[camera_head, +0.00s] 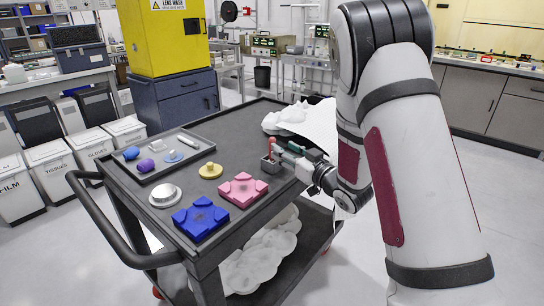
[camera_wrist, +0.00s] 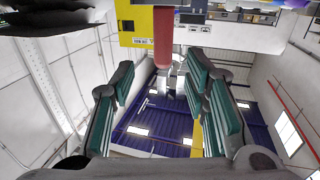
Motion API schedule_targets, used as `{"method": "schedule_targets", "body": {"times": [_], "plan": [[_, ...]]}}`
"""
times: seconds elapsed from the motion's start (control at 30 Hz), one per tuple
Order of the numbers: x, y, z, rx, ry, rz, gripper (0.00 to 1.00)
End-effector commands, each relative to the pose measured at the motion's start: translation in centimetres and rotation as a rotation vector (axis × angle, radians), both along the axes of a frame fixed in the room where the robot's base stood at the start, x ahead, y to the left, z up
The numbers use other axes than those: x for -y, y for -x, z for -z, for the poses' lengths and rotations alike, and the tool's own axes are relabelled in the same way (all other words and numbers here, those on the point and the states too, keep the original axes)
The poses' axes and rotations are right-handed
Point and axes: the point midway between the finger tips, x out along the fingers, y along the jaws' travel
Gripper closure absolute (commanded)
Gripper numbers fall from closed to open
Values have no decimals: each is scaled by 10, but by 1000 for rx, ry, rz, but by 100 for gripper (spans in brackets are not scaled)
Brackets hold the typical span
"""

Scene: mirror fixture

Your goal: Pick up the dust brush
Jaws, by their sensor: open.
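A slim red upright piece (camera_head: 272,143), which looks like the dust brush's handle, stands at a small grey holder (camera_head: 270,166) on the cart's right side. In the wrist view the red handle (camera_wrist: 163,38) reaches in from the top, with a pale metallic part at its end. My gripper (camera_head: 282,152) is at the handle, with its green-padded fingers open. In the wrist view the open fingers (camera_wrist: 163,88) lie to either side of the handle's line, with gaps visible. I cannot tell whether either finger touches it. The bristles are not clearly visible.
The dark cart top (camera_head: 225,150) holds a pink block (camera_head: 243,189), a blue block (camera_head: 200,218), a silver round piece (camera_head: 165,195) and a yellow piece (camera_head: 210,170). A tray (camera_head: 150,178) with several small items lies behind. White crumpled material (camera_head: 288,118) lies beyond my gripper.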

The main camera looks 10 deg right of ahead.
Motion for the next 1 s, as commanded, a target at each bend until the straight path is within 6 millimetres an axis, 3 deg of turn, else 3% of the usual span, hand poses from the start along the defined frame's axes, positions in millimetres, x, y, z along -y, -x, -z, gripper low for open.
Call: {"method": "schedule_targets", "body": {"times": [0.27,0.6,0.87,0.9,1.0], "plan": [[-9,-19,-1,0,1,-1,58],[-26,-58,-4,-1,1,1,58],[-27,-61,-4,-1,0,2,58],[-27,-61,-4,-1,0,2,60],[-27,-61,-4,0,0,2,83]]}}
